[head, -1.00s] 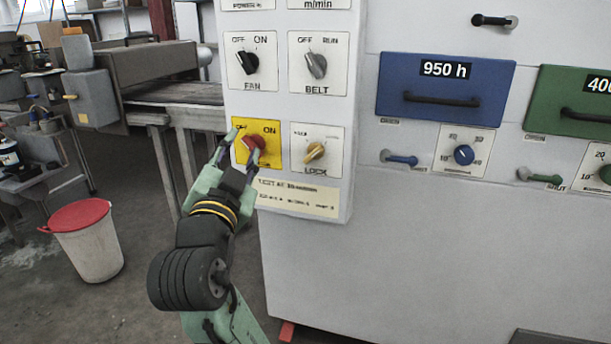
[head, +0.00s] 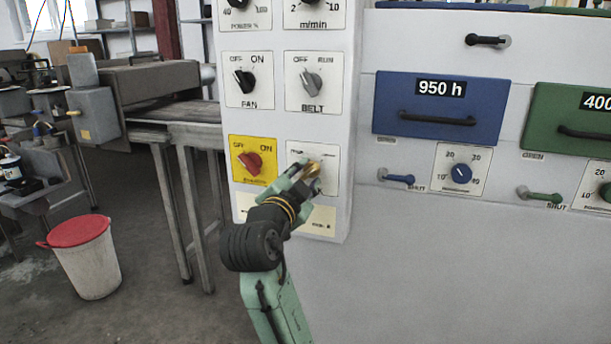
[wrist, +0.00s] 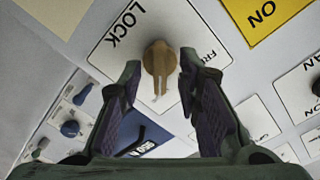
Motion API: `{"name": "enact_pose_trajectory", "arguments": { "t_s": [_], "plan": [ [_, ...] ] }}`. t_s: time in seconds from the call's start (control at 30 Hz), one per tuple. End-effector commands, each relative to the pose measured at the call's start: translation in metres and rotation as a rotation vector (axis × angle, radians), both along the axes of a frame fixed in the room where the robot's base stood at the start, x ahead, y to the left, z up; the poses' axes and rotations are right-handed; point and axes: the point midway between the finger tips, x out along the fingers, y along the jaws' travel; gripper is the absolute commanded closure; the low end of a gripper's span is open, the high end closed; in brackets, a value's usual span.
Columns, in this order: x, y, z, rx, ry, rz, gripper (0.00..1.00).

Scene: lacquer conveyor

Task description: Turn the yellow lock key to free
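The yellow lock key (wrist: 158,62) sits on the white lock plate (wrist: 113,58). In the wrist view the plate reads LOCK at the upper left, and a partly hidden word beginning FR is at the right. The key's grip points down the picture, between my fingers. My gripper (wrist: 160,95) is open, with one finger on each side of the key and gaps showing. In the head view my gripper (head: 306,178) is in front of the plate (head: 328,153) and covers much of it and most of the key.
Left of the lock plate is a yellow plate (head: 240,142) with a red knob (head: 250,162). Above are the black fan knob (head: 244,82) and grey belt knob (head: 312,82). A blue drawer (head: 440,90) and a blue dial (head: 461,173) are to the right.

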Motion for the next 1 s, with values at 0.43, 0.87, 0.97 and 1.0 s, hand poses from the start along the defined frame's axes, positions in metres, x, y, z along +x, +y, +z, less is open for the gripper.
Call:
{"name": "enact_pose_trajectory", "arguments": {
  "t_s": [0.43,0.87,0.97,1.0],
  "plan": [
    [0.0055,-0.0016,-0.0001,0.0,-0.001,0.001,0.74],
    [0.0053,-0.0015,-0.0002,0.0,-0.001,0.001,1.0],
    [0.0053,-0.0015,-0.0004,0.0,0.0,0.001,1.0],
    [0.0053,-0.0015,-0.0004,0.0,0.0,0.001,1.0]
  ]
}}
